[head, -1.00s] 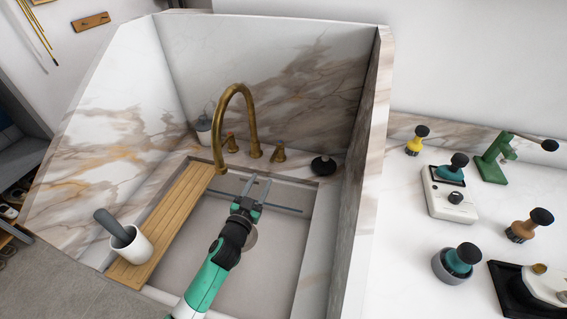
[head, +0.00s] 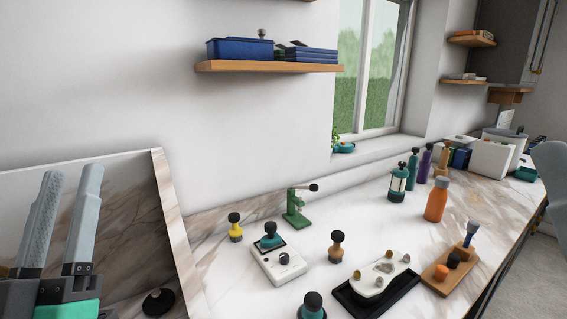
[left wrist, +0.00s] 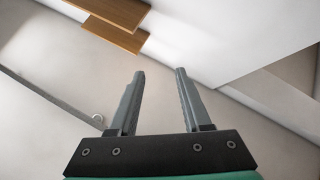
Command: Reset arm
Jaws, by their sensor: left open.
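My left gripper (head: 66,215) is raised at the lower left of the head view, with its two grey fingers pointing up and apart. It is open and nothing is between the fingers. It shows in front of the marble-patterned sink enclosure. In the left wrist view the same fingers (left wrist: 159,100) stand apart and empty, with plain wall and shelves beyond them. My right gripper is in neither view.
The marble sink side wall (head: 175,225) stands right of my left gripper. The counter holds a white scale (head: 278,262), a green press (head: 297,208), an orange bottle (head: 437,199) and a black tray (head: 350,300). A wooden shelf (head: 270,67) is on the wall.

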